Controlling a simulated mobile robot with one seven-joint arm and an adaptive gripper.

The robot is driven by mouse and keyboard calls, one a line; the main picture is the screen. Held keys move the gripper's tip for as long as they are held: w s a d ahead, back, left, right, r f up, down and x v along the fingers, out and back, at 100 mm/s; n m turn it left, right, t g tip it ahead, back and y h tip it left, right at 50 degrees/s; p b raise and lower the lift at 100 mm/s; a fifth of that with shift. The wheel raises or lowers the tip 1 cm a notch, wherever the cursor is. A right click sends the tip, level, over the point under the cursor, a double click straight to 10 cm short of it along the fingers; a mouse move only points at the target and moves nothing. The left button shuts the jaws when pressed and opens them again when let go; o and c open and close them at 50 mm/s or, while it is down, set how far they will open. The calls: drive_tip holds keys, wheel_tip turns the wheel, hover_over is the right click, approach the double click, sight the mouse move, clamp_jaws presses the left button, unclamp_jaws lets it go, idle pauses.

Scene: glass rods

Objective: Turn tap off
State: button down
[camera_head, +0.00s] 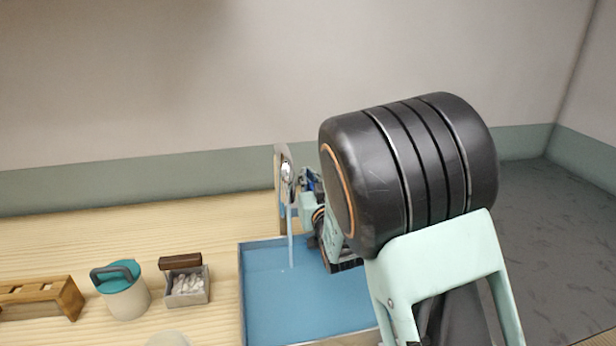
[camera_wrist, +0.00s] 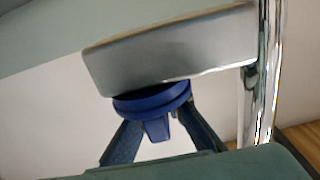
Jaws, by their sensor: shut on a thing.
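The chrome tap (camera_head: 287,172) stands at the back of the blue basin (camera_head: 262,310), in front of an upright board. A thin stream of water (camera_head: 291,240) runs from it into the basin. In the wrist view, a blue knob (camera_wrist: 155,103) sits against a grey metal block beside a chrome pipe (camera_wrist: 268,75). My gripper (camera_wrist: 158,122) has a finger on each side of this knob and is shut on it. In the head view my gripper (camera_head: 310,183) is just right of the tap, and the knob is hard to make out there.
On the wooden counter left of the basin stand a grey box of white pieces with a brown block (camera_head: 187,285), a teal-lidded jar (camera_head: 124,290) and a wooden rack (camera_head: 42,297). My arm covers the basin's right side.

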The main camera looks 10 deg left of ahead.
drive_tip(key=shift+f+m+h+b, duration=0.1)
drive_tip(key=shift+m+h+b, duration=0.3)
drive_tip(key=shift+b, duration=0.05)
drive_tip(key=shift+w+d+m+t+h+b, duration=0.1)
drive_tip(key=shift+d+m+t+h+b, duration=0.15)
drive_tip(key=shift+m+t+h+b, duration=0.35)
drive_tip(key=shift+w+d+m+h+p, duration=0.1)
drive_tip(key=shift+d+m+h+p, duration=0.35)
drive_tip(key=shift+m+h, duration=0.8)
drive_tip(key=shift+d+m+h+p, duration=0.45)
drive_tip(key=shift+d+m+h, duration=0.1)
drive_tip(key=shift+h, duration=1.25)
drive_tip(key=shift+w+d+m+h+p, duration=0.1)
drive_tip(key=shift+d+m+h+p, duration=0.35)
drive_tip(key=shift+m+h, duration=0.8)
drive_tip(key=shift+n+h, duration=0.25)
drive_tip(key=shift+h, duration=0.25)
drive_tip(key=c, duration=2)
unclamp_jaws()
